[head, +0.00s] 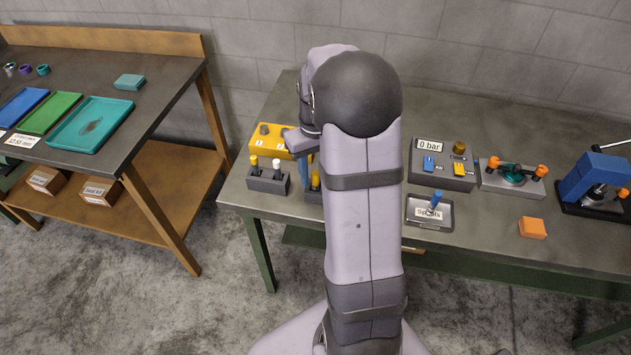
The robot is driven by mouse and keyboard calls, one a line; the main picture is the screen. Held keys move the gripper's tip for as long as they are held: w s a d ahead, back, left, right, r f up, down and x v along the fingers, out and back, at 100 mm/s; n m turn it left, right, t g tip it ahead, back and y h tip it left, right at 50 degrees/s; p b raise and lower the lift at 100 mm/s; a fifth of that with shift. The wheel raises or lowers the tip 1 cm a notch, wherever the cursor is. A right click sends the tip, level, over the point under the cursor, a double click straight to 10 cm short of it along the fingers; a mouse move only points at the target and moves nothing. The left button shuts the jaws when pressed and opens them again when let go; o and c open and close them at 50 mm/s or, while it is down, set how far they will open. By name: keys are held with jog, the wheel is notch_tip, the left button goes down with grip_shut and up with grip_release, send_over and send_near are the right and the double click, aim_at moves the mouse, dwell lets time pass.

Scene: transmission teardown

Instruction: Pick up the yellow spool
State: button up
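A slim yellow piece (316,181), which may be the yellow spool, stands upright in a dark block (313,197) just left of my arm. My arm hides part of that block. A tray (413,221) with a label that seems to read "Spools" lies right of my arm and holds an upright blue spool (435,203).
A grey block (267,183) with yellow-topped and white-topped pieces and a yellow box (266,146) stand at left. A pressure unit (421,176) reading "0 bar", a clamp fixture (512,178), an orange block (532,227) and a blue press (594,180) stand at right.

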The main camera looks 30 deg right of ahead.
jog(key=shift+f, duration=0.55)
grip_shut()
jog(key=shift+r, duration=0.2)
